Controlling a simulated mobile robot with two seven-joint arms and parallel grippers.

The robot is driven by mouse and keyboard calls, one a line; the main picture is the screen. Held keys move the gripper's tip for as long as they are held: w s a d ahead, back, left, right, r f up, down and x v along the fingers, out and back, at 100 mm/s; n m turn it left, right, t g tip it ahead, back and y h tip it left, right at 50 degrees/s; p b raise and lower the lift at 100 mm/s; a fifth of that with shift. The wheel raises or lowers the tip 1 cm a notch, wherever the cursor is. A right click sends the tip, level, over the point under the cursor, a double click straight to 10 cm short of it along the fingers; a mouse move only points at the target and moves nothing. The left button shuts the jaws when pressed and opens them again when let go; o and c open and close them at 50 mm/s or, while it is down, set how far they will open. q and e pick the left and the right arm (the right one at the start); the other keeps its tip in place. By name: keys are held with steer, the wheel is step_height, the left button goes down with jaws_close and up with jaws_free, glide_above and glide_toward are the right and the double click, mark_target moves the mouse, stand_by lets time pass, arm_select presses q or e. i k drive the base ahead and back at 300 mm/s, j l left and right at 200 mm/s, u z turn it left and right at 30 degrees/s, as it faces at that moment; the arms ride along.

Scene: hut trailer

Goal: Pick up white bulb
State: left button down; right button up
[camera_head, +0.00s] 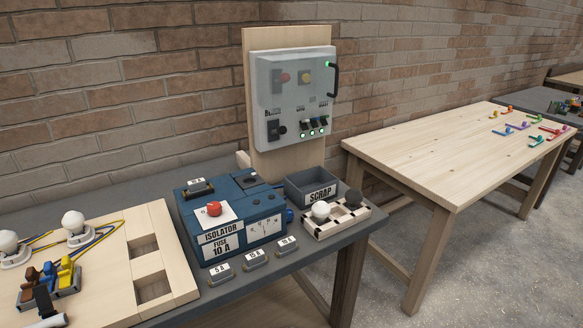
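A white bulb (321,210) stands in the left part of a small checker-edged wooden tray (337,223) on the dark bench. A dark round bulb (353,198) sits beside it in the same tray. Two more white bulbs, one nearer the middle (73,222) and one at the left edge (9,242), sit in holders on the wooden board (110,262) at left.
A blue isolator box (235,222) and a grey scrap bin (311,187) stand close to the tray. Several labelled fuses (255,260) lie along the front edge. A control panel (293,100) rises behind. A wooden table (450,150) stands at right, mostly clear.

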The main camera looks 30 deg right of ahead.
mark_target(353, 197)
steer(key=z, duration=1.3)
steer(key=u, duration=0.3)
steer(key=i+l+u, duration=0.2)
steer(key=u, duration=0.2)
steer(key=i+l+u, duration=0.1)
steer(key=l+u, duration=0.35)
steer(key=i+l+u, duration=0.1)
steer(key=l, duration=0.35)
steer(key=i+l+u, duration=0.15)
steer(key=l, duration=0.3)
steer(key=k, duration=0.05)
